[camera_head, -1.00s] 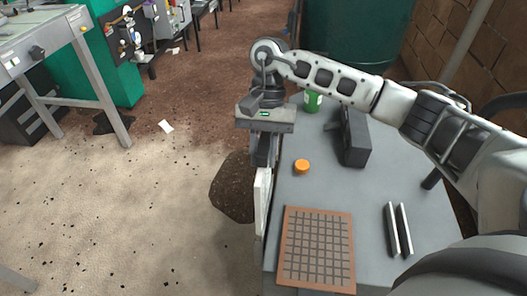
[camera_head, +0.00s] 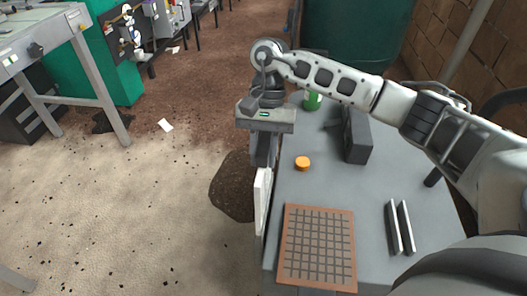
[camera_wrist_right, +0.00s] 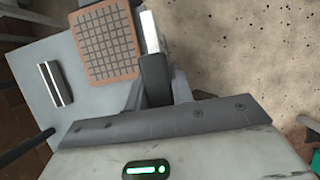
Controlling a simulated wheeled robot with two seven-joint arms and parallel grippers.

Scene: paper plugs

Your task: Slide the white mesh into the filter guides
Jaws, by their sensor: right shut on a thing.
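My right gripper (camera_head: 263,160) is shut on a white flat piece (camera_head: 262,192), seen nearly edge-on, which I take to be the white mesh; no weave shows. It hangs by the left edge of the grey table, apart from the guides. In the right wrist view my right gripper (camera_wrist_right: 156,85) has the white piece (camera_wrist_right: 149,32) sticking out from its fingers. Two parallel light-topped bars, likely the filter guides (camera_head: 401,228), stand on the table's right side; they also show in the right wrist view (camera_wrist_right: 55,84). My left gripper is not in view.
A brown-framed grid panel (camera_head: 318,248) lies at the table's front. An orange cap (camera_head: 302,163), a dark box (camera_head: 357,137) and a green can (camera_head: 312,100) are farther back. The grey table (camera_head: 345,190) is clear between cap, grid and guides. A brown mound (camera_head: 232,188) is left of the table.

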